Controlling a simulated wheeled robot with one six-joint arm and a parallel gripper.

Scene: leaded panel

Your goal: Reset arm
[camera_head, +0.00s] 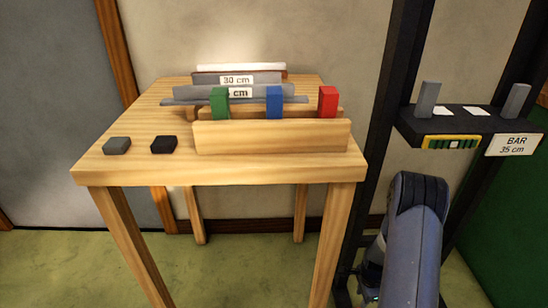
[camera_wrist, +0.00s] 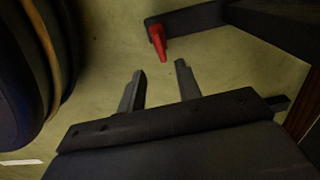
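My gripper (camera_wrist: 158,72) shows in the wrist view with its two grey fingers apart and nothing between them. Floor shows beyond the fingertips. In the head view my blue-grey arm is at the lower right, bent downward in front of a black frame; the gripper itself is hidden or too dark to make out there.
A wooden table (camera_head: 135,165) holds green (camera_head: 220,103), blue (camera_head: 274,103) and red (camera_head: 328,102) blocks, grey bars and two small dark blocks. A black shelf (camera_head: 470,122) labelled "BAR 35 cm" stands right. A red-tipped dark bar (camera_wrist: 158,42) lies beyond my fingers. Floor left is clear.

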